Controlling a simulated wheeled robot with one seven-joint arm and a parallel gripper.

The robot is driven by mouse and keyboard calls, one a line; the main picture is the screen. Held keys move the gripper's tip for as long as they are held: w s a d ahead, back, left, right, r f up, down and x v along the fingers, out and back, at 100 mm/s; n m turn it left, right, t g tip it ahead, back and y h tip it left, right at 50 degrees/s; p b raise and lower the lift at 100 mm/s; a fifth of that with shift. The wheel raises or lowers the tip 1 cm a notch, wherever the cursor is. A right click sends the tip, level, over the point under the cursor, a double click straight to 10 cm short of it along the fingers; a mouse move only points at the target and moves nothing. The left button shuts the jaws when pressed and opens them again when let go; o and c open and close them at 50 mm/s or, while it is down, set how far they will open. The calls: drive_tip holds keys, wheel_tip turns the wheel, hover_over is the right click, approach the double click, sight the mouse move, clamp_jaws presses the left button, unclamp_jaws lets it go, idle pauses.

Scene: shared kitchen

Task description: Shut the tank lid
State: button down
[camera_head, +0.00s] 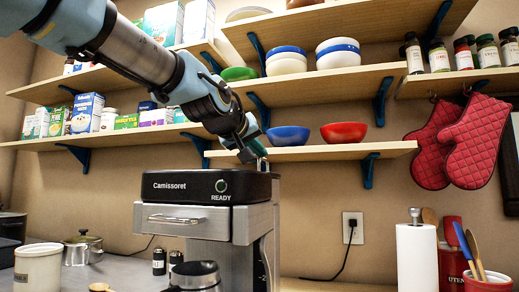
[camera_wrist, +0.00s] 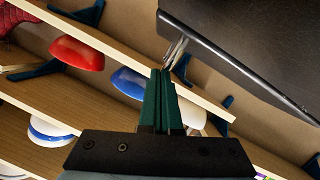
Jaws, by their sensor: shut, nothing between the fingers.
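The coffee machine (camera_head: 212,200) is black on top with a silver body, and its front reads "Camissoret" and "READY". Its black top (camera_wrist: 250,45) fills the upper right of the wrist view. I cannot clearly make out the tank lid or tell its angle. My gripper (camera_head: 259,152) is just above the rear right part of the machine's top. In the wrist view my gripper (camera_wrist: 162,73) has its dark green fingers together and empty. A small silvery part (camera_wrist: 174,52) shows just beyond the fingertips, beside the black edge. Contact cannot be told.
A low shelf with a blue bowl (camera_head: 287,136) and a red bowl (camera_head: 344,132) is close behind my gripper. Higher shelves hold boxes, bowls and jars. A paper towel roll (camera_head: 416,255) stands to the right. A pot (camera_head: 83,248) and a canister (camera_head: 38,269) stand to the left.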

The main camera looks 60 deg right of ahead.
idle(0.5)
drive_tip(key=r+p, duration=0.2)
drive_tip(key=w+r+p, duration=0.1)
drive_tip(key=r, duration=0.1)
drive_tip(key=shift+a+r+p, duration=0.1)
drive_tip(key=shift+r+p, duration=0.2)
drive_tip(key=shift+p, duration=0.05)
drive_tip(key=b+v, duration=0.4)
drive_tip(key=v, duration=0.5)
drive_tip(key=shift+s+a, duration=0.4)
drive_tip(key=shift+s, duration=0.05)
drive_tip(key=shift+a+f, duration=0.1)
drive_tip(key=shift+f, duration=0.1)
